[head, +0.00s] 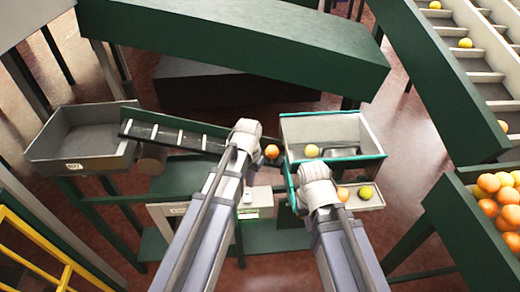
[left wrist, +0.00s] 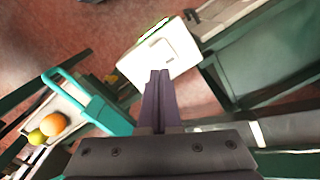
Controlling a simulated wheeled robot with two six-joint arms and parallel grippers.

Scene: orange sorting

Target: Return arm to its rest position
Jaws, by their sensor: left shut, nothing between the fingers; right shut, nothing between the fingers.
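My left arm reaches up the head view and ends at a white joint; its jaws are hidden there. In the left wrist view my left gripper (left wrist: 160,75) is shut and empty, with its fingertips in front of a white box with a green strip (left wrist: 160,55). That box also shows in the head view (head: 260,198), right of my left arm. My right arm ends at a white joint by the teal-rimmed crate; its jaws are hidden.
The teal-rimmed crate (head: 300,128) holds a yellow fruit (head: 311,150). An orange (head: 271,152) lies left of it. A small tray (head: 371,204) holds an orange and a yellow-green fruit. A grey bin (head: 75,145) stands left; a crate of oranges (head: 462,200) stands right.

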